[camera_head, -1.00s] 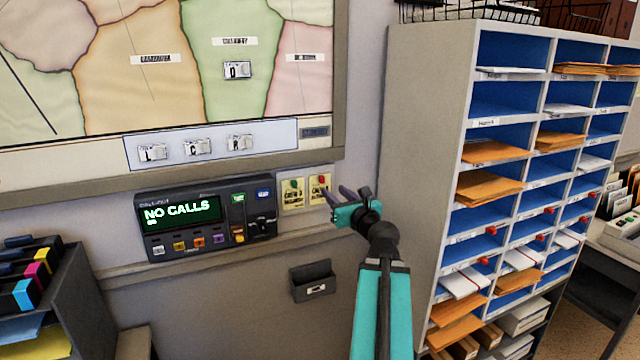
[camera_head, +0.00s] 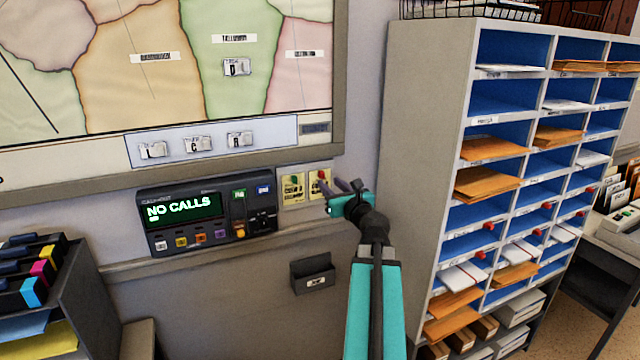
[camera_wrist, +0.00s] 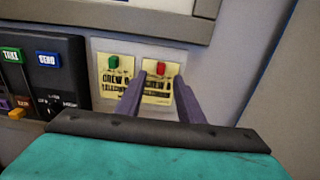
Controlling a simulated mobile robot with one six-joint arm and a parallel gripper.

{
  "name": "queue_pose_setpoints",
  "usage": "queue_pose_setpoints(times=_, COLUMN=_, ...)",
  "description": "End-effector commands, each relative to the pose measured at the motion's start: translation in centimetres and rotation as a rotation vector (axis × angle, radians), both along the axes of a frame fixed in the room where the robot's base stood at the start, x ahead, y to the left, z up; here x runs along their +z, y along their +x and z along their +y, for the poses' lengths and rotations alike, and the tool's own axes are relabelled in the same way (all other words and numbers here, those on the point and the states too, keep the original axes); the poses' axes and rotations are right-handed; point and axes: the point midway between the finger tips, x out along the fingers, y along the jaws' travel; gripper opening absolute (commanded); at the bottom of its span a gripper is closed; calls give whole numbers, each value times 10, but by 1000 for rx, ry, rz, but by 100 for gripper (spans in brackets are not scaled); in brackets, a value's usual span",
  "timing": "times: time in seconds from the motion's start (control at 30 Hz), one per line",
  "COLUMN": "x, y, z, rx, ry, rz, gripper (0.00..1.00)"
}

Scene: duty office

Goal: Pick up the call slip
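Two yellow printed slips are on the wall, right of the call-out box. The left slip (camera_head: 292,189) has a green pin at its top, and it also shows in the wrist view (camera_wrist: 113,84). The right slip (camera_head: 318,187) has a red pin, and it also shows in the wrist view (camera_wrist: 156,86). I cannot tell which is the call slip. My gripper (camera_head: 345,185) is just right of the right slip in the head view. In the wrist view its fingers (camera_wrist: 157,82) are apart, framing the right slip's lower part. Nothing shows gripped; contact is unclear.
The call-out box (camera_head: 207,217) reads NO CALLS, left of the slips. A small dark wall holder (camera_head: 313,274) hangs below. A map board (camera_head: 165,65) is above. A tall pigeonhole rack (camera_head: 430,130) with envelopes stands close on the right of my arm.

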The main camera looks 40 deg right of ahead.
Motion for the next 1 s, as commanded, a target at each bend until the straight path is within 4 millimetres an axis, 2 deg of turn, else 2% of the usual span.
queue_pose_setpoints(times=0.5, x=2, y=41, z=-18, rx=1, ry=1, rz=0, gripper=34)
queue_pose_setpoints(times=1.0, x=1, y=45, z=-19, rx=0, ry=0, rz=0, gripper=34)
